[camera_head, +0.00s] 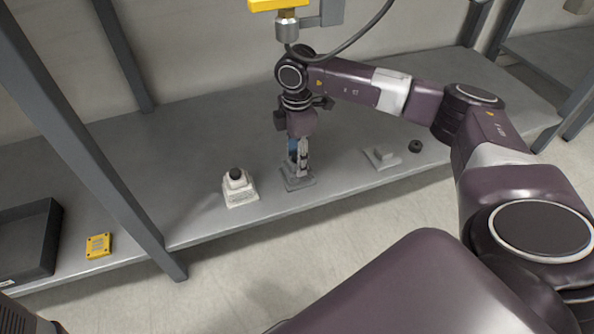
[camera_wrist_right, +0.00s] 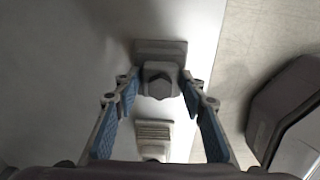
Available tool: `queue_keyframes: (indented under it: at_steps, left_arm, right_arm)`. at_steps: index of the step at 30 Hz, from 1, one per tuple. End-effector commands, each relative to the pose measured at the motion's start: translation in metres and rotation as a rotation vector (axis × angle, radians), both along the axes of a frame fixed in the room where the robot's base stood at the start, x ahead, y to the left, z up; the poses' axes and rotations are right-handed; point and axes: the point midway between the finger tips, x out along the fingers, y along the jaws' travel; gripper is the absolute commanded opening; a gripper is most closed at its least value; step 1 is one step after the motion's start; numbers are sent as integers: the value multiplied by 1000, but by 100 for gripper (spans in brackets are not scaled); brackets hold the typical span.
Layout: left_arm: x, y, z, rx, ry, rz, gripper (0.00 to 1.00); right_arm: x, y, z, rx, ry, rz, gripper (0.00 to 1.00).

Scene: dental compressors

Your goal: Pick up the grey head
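The grey head (camera_head: 298,183) stands on the grey shelf, directly under my right gripper (camera_head: 302,168). In the right wrist view the grey head (camera_wrist_right: 160,80) shows between and beyond the two blue-padded fingers of the right gripper (camera_wrist_right: 162,103). My left gripper cannot be made out.
A pale block with a black knob (camera_head: 239,190) stands close left of the right gripper. A flat grey part (camera_head: 381,158) and a black round piece (camera_head: 415,146) lie to the right. A yellow plate (camera_head: 98,245) and dark tray (camera_head: 53,238) are far left, past a shelf post (camera_head: 88,160).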

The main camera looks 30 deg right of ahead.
Motion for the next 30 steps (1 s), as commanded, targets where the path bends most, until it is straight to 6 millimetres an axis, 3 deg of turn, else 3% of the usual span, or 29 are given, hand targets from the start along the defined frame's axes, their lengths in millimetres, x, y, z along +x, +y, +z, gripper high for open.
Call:
queue_keyframes:
  at_steps: [1, 9, 23, 30]
  left_arm:
    - [0, 0, 0, 0, 0, 0, 40]
    - [0, 0, 0, 0, 0, 0, 40]
    - [0, 0, 0, 0, 0, -1, 40]
    - [0, 1, 5, -3, -5, -4, 40]
  right_arm:
    - [0, 0, -1, 0, 0, 0, 29]
    - [0, 0, -1, -1, 1, 0, 0]
    - [0, 0, 0, 0, -1, 0, 0]
    - [0, 0, 12, 0, -1, 0, 0]
